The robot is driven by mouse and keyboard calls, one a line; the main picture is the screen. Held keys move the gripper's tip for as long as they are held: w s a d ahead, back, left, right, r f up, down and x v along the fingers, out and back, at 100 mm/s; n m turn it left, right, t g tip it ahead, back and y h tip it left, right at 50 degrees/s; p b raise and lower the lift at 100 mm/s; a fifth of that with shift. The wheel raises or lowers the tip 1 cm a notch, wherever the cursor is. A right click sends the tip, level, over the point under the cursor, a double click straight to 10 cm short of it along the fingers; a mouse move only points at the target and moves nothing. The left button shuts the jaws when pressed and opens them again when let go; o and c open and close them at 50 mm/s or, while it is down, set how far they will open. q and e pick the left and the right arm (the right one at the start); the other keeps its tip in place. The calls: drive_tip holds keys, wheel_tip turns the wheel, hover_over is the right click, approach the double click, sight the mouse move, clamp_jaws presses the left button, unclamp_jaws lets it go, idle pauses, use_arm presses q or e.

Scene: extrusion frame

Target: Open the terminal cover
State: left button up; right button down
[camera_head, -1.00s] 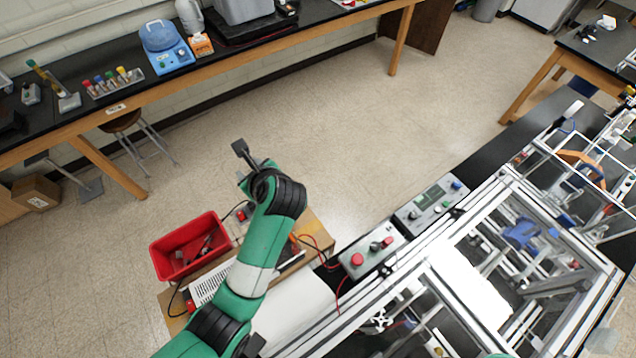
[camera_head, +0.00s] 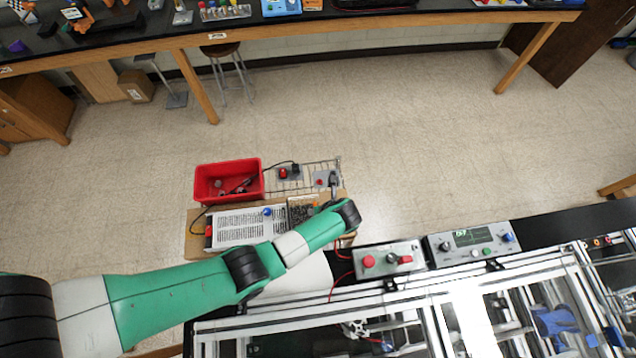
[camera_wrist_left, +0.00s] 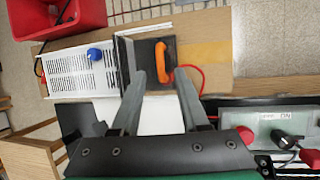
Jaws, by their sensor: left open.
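A dark square cover (camera_wrist_left: 147,50) with an orange handle (camera_wrist_left: 164,62) shows in the left wrist view, beside a white slotted panel. I take it to be the terminal cover. It looks closed, but the angle makes this hard to tell. My left gripper (camera_wrist_left: 162,82) is open, with its two fingers apart on either side of the handle's line and the handle just beyond the fingertips. I cannot tell whether they touch it. In the head view my left gripper (camera_head: 333,182) is over the small side bench, and my arm hides part of the cover area. My right gripper is not in view.
The white slotted panel (camera_head: 240,228) has a blue knob. A red bin (camera_head: 228,181) stands behind it. A control box (camera_head: 388,260) with red buttons and a display box (camera_head: 470,241) sit to the right by the extrusion frame (camera_head: 420,310). Cables run near the cover.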

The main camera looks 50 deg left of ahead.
sight(305, 212)
use_arm(q)
drive_tip(key=shift+x, duration=1.25)
clamp_jaws()
idle(0.4)
